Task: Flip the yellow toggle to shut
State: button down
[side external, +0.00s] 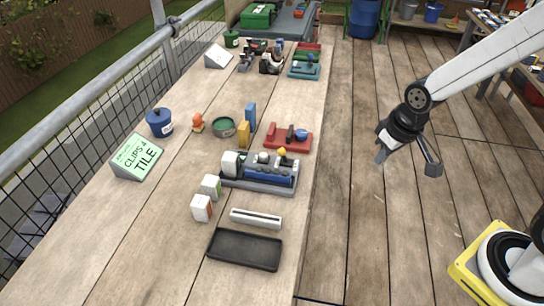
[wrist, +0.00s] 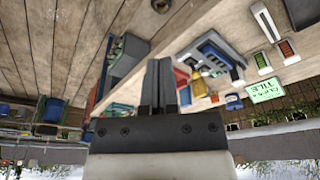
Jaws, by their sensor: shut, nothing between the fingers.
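A yellow knob (side external: 282,152) sits at the back of a grey fixture (side external: 262,186) with a blue cylinder and a white block, on the wooden bench. It looks like the yellow toggle; its lever position is too small to tell. My gripper (side external: 381,157) is in the air to the right of the bench, well apart from the fixture. In the wrist view my gripper (wrist: 159,62) shows two dark fingers together, shut and empty. The fixture (wrist: 215,60) appears there upside down, right of the fingers; the knob is not clear there.
A red fixture (side external: 288,138) stands just behind the grey one. A yellow block (side external: 244,134), a blue block (side external: 251,115) and a green tin (side external: 223,127) are nearby. A white bar (side external: 256,218) and black tray (side external: 245,250) lie in front.

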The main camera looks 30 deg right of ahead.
jog(key=w+a, duration=0.2)
jog(key=w, duration=0.7)
jog(key=w+a, duration=0.2)
jog(key=w, duration=0.7)
jog(key=h, duration=0.2)
send_over(284, 156)
jog(key=w+a, duration=0.1)
jog(key=w, duration=0.3)
notch_tip(284, 156, down, 4)
jog(key=shift+w+a+f+g, duration=0.3)
jog(key=shift+w+a, duration=0.3)
jog(key=shift+w, duration=0.15)
jog(key=x, duration=0.9)
jog(key=shift+f, duration=0.4)
jog(key=shift+s+r, duration=0.15)
jog(key=shift+s, duration=0.75)
jog(key=shift+s+r, duration=0.15)
jog(key=shift+s, duration=0.8)
jog(key=shift+s+d+r+t+y, duration=0.2)
jog(key=shift+s+d+t+y, duration=0.15)
jog(key=shift+t+y, duration=0.25)
